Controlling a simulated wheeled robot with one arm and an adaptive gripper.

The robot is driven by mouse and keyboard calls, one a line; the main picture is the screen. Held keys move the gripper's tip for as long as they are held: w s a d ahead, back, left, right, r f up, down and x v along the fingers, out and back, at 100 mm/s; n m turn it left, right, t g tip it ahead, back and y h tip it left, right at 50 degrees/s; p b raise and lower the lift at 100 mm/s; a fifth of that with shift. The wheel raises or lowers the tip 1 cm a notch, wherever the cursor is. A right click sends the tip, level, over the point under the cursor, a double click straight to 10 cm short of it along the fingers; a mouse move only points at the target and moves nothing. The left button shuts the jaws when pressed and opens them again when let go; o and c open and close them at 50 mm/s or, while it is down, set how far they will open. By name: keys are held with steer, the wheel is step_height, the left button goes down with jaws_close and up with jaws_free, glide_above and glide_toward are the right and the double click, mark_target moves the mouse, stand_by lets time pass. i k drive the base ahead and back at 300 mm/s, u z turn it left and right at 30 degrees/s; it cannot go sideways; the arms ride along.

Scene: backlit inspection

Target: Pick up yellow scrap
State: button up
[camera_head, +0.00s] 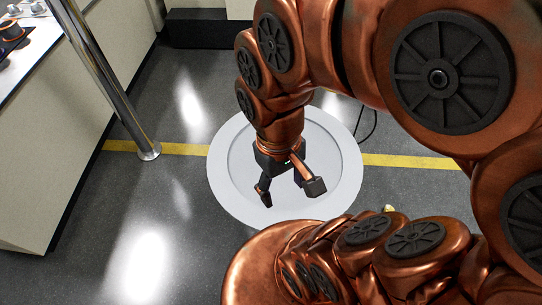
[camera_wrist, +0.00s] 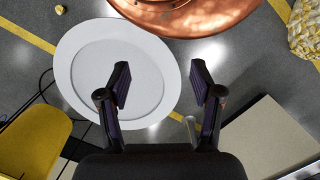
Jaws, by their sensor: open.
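A small pale yellow scrap (camera_head: 389,208) lies on the dark floor to the right of the white disc in the head view, partly hidden behind my copper body. In the wrist view a small yellow piece (camera_wrist: 60,9) at the top left edge appears to be the same scrap. My gripper (camera_head: 290,191) points down over the white disc, with its two fingers spread and nothing between them. In the wrist view my gripper (camera_wrist: 160,70) is also open and empty, well away from the scrap.
A white round disc (camera_head: 225,165) lies below my gripper, across a yellow floor stripe (camera_head: 410,161). A metal post (camera_head: 105,85) and a pale counter (camera_head: 60,140) stand left. The wrist view shows a yellow seat-like object (camera_wrist: 35,140) and a lumpy yellowish-white object (camera_wrist: 305,30).

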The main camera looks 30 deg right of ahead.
mark_target(388, 208)
steer(key=z, duration=0.85)
steer(key=k, duration=1.6)
steer(key=u, duration=0.85)
